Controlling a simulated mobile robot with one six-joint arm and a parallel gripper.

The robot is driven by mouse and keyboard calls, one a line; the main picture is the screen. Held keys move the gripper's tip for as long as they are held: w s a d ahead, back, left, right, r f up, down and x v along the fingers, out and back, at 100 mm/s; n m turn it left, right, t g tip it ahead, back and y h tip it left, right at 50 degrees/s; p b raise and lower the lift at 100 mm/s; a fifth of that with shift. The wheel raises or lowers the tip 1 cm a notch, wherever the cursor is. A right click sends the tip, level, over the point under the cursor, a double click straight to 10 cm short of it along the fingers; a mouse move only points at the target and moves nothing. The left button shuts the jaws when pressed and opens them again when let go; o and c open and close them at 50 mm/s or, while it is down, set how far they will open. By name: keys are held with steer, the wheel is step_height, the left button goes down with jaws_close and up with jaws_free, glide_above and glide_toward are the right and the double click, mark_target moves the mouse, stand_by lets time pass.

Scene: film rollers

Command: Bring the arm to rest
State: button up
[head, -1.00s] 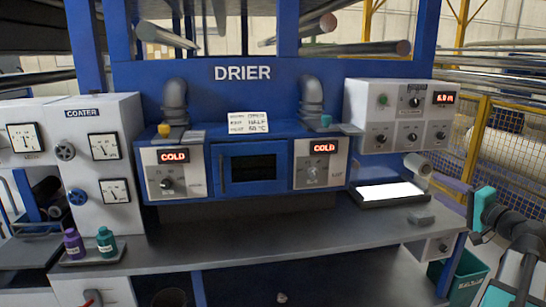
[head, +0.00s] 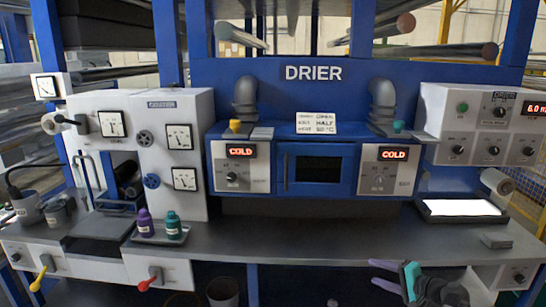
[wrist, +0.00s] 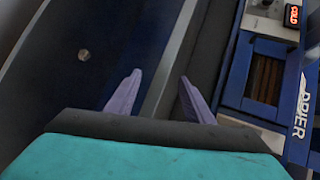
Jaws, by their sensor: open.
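My gripper (head: 373,273) is at the lower right of the head view, in front of the bench's front edge. Its two purple fingers point left and are spread apart, with nothing between them. The teal wrist part (head: 410,278) is behind them. In the wrist view my gripper (wrist: 160,76) shows both fingers apart and empty, with the drier (wrist: 268,75) appearing turned on its side to the right. Most of my arm is outside the head view.
The grey bench top (head: 330,235) runs below the drier (head: 315,130). A purple bottle (head: 146,223) and a teal bottle (head: 173,226) stand on a small tray at left. A lit white panel (head: 460,208) lies at right. The middle bench is clear.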

steer(key=s+a+f+n+g, duration=0.1)
steer(key=s+a+f+g, duration=0.1)
steer(key=a+f, duration=0.55)
steer(key=s+a+f+n+g, duration=0.1)
steer(key=s+a+f+g, duration=0.2)
steer(key=a+f, duration=0.45)
steer(key=s+a+f+n+g, duration=0.3)
steer(key=s+a+f+g, duration=0.2)
steer(key=s+a+f, duration=0.75)
steer(key=s+a+f+n+g+h, duration=0.1)
steer(key=s+f+n+g+h, duration=0.25)
steer(key=s+f, duration=0.95)
steer(key=s+d+f+n+g+h, duration=0.1)
steer(key=s+d+n+g+h, duration=0.1)
steer(key=s+d, duration=0.7)
steer(key=shift+s+d+g+h, duration=0.15)
steer(key=shift+s+g+h, duration=0.5)
steer(key=shift+s+h, duration=0.45)
